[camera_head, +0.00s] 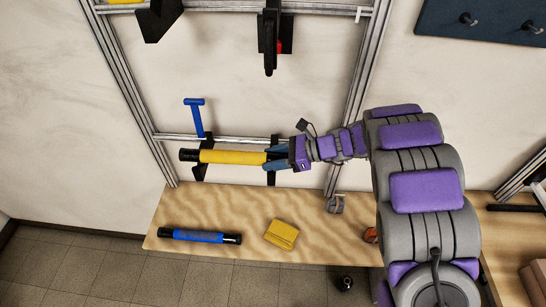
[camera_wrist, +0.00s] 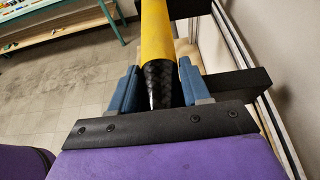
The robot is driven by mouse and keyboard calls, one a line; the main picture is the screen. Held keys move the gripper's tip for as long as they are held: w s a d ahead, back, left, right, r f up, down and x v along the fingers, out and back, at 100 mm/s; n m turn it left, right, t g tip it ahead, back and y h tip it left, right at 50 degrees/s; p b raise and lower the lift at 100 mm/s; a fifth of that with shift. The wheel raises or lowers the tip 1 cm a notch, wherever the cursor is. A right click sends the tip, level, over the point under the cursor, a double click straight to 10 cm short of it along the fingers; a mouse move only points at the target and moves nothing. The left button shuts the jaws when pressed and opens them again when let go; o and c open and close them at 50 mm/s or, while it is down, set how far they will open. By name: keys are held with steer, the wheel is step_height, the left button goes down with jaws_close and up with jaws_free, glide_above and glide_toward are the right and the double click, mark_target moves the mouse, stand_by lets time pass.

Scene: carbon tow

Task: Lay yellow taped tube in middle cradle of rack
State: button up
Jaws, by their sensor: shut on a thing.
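The yellow taped tube (camera_head: 233,157) has black ends and lies roughly level in front of the lower pair of black cradle arms (camera_head: 203,145) on the rack (camera_head: 115,60). My gripper (camera_head: 272,158) is shut on its right end. In the wrist view the blue jaws (camera_wrist: 157,84) are either side of the tube's black woven end (camera_wrist: 163,78), with the yellow part (camera_wrist: 154,30) beyond. A black cradle arm (camera_wrist: 238,86) shows just right of the jaws. I cannot tell whether the tube rests in the cradle or is just above it.
Upper black cradle arms (camera_head: 271,40) show, with something red at the right one. A blue T-shaped handle (camera_head: 196,115) stands by the lower rail. On the wooden bench (camera_head: 330,245) lie a blue taped tube (camera_head: 198,236) and a yellow block (camera_head: 282,234). A blue pegboard (camera_head: 480,22) hangs at upper right.

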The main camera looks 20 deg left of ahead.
steer(key=shift+s+d+f, duration=0.1)
steer(key=shift+s+f, duration=0.1)
steer(key=shift+f, duration=0.25)
steer(key=o, duration=1.2)
steer(key=shift+s+f, duration=0.1)
steer(key=shift+c, duration=0.2)
steer(key=shift+r, duration=0.45)
steer(key=w+v, duration=0.1)
steer(key=v, duration=1.2)
steer(key=s+d+r+n+h, duration=0.1)
steer(key=s+d+n+h, duration=0.3)
steer(key=s, duration=0.8)
steer(key=s+d+r+n+h, duration=0.2)
steer(key=s+d+n+h, duration=0.2)
steer(key=s, duration=0.8)
steer(key=s+d+r+n+t+h, duration=0.1)
steer(key=s+d+n+h, duration=0.4)
steer(key=s+d, duration=0.5)
steer(key=shift+s+d+r+n+p, duration=0.15)
steer(key=shift+s+r+n+p, duration=0.1)
steer(key=shift+s+n, duration=0.4)
steer(key=shift+s+d+r+n+p, duration=0.1)
steer(key=shift+s+d+r+n, duration=0.15)
steer(key=shift+s+n, duration=0.35)
